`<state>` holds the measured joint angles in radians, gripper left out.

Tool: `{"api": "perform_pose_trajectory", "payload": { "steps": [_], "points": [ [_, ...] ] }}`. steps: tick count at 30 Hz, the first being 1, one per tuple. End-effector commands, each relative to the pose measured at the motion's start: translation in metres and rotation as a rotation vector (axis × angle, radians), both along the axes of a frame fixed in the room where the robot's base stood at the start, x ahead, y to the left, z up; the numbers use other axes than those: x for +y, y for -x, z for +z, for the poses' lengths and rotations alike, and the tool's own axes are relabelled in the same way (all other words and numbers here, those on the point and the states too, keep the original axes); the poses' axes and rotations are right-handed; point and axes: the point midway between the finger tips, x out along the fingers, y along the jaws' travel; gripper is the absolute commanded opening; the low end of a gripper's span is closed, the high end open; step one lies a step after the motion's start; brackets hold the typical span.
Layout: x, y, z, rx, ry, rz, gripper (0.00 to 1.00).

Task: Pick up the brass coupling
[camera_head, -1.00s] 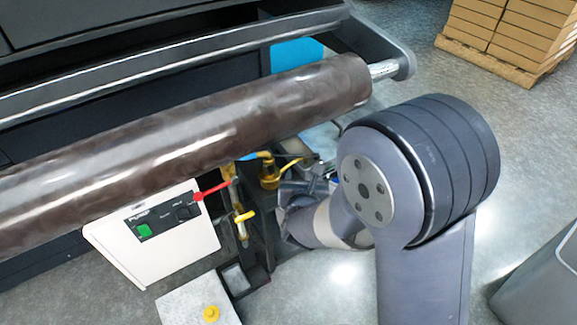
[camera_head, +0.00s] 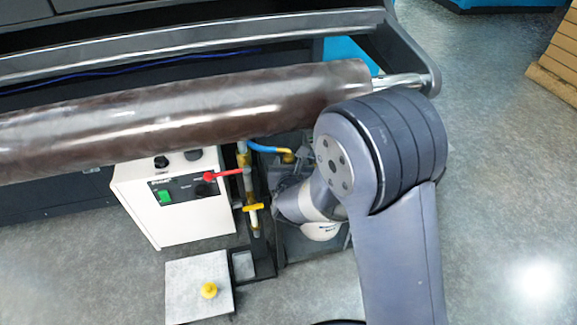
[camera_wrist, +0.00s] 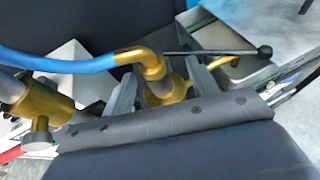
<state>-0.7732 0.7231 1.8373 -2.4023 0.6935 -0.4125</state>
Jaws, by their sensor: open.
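A brass elbow coupling (camera_wrist: 150,64) sits on the end of a blue hose (camera_wrist: 72,65) in the wrist view. In the head view the coupling (camera_head: 288,156) shows small below the dark roll, at the end of the blue hose (camera_head: 262,147). My gripper (camera_wrist: 161,74) is open, with one finger on each side of the coupling's lower part. I cannot tell whether either finger touches it. In the head view my gripper's fingers are mostly hidden by my arm and the clutter around the fitting.
A long brown roll (camera_head: 180,110) lies above the work area. A brass pipe with a red-handled valve (camera_head: 222,174) and yellow handle stands left of the coupling. A white pump box (camera_head: 180,212) and a pale plate with a yellow knob (camera_head: 209,290) are lower left.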

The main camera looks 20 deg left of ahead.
Motion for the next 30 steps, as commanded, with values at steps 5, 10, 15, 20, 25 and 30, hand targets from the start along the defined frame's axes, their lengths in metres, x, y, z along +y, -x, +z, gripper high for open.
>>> {"api": "perform_pose_trajectory", "payload": {
  "steps": [5, 10, 15, 20, 25, 30],
  "points": [
    [0.01, -0.017, -0.009, -0.001, -0.001, 0.0, 0.56],
    [0.018, -0.037, -0.017, -0.001, -0.001, -0.001, 0.56],
    [0.021, -0.044, -0.019, -0.001, -0.001, 0.001, 0.56],
    [0.021, -0.044, -0.019, -0.001, -0.001, 0.001, 0.56],
    [0.021, -0.044, -0.019, -0.001, -0.001, 0.001, 0.44],
    [0.021, -0.044, -0.019, -0.001, -0.001, 0.001, 0.3]
  ]
}}
